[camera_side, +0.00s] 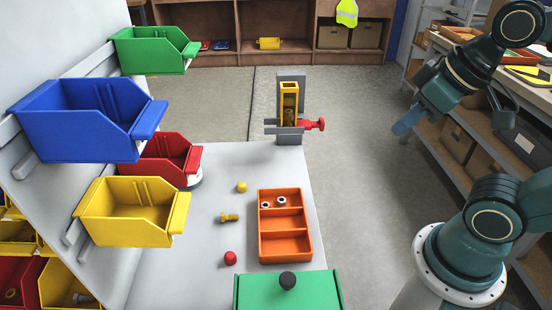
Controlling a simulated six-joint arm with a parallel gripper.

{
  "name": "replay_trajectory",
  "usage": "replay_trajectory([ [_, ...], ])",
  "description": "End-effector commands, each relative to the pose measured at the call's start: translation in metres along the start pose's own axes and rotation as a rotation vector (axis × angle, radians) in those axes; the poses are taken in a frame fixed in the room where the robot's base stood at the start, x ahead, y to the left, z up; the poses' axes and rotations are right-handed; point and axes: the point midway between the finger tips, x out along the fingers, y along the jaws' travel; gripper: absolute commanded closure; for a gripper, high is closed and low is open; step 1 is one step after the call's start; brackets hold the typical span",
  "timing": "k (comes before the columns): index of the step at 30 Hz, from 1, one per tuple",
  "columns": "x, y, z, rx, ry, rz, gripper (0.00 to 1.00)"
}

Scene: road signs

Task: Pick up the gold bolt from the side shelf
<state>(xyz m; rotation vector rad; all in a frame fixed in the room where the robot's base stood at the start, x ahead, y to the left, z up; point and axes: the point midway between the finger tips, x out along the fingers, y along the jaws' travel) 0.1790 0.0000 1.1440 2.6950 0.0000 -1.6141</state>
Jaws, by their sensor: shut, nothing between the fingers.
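A gold bolt (230,217) lies on its side on the pale grey work surface (200,275), left of the orange divided tray and apart from it. My gripper (404,127) is at the upper right, in the air beyond the right edge of the work surface. It is shut and empty, with its bluish fingers pointing down and left, far from the bolt. I see no gold bolt on the shelves at the right.
The orange tray (262,250) holds two nuts. A yellow ball (241,187) and a red ball (230,258) lie near the bolt. Coloured bins (80,120) hang at left; a red-handled fixture (290,135) stands behind.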

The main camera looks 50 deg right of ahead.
Motion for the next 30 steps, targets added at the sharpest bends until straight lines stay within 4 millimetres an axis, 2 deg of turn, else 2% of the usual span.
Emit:
replay_trajectory([
  [5,0.0,0.0,-0.0001,0.0,0.0,0.0,1.0],
  [15,0.0,0.0,-0.0001,0.0,0.0,0.0,0.33],
  [30,0.0009,-0.0014,-0.0064,0.027,-0.027,-0.004,0.33],
])
